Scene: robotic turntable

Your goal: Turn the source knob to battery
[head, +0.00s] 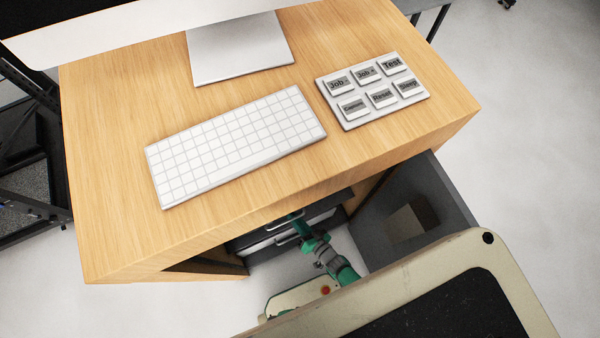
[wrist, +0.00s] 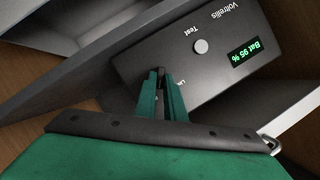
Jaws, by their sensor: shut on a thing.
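A dark power unit (wrist: 205,68) marked "Voltrellis" fills the middle of the wrist view, seen rotated. Its green display (wrist: 245,52) reads "Bat 95 %". A round light button (wrist: 201,46) sits by the word "Test". My gripper (wrist: 160,80) has its green fingers close together on the small dark source knob (wrist: 161,72) at the panel. The fingers hide most of the knob and part of its labels; only "Li" shows beside them, so its setting is unclear. In the head view my gripper (head: 296,216) reaches under the desk, and the panel is hidden there.
The wooden desk (head: 110,120) overhangs my arm. On it are a keyboard (head: 235,145), a button pad (head: 350,122) and a monitor stand (head: 240,50). Light grey edges (wrist: 300,105) lie close beside the unit.

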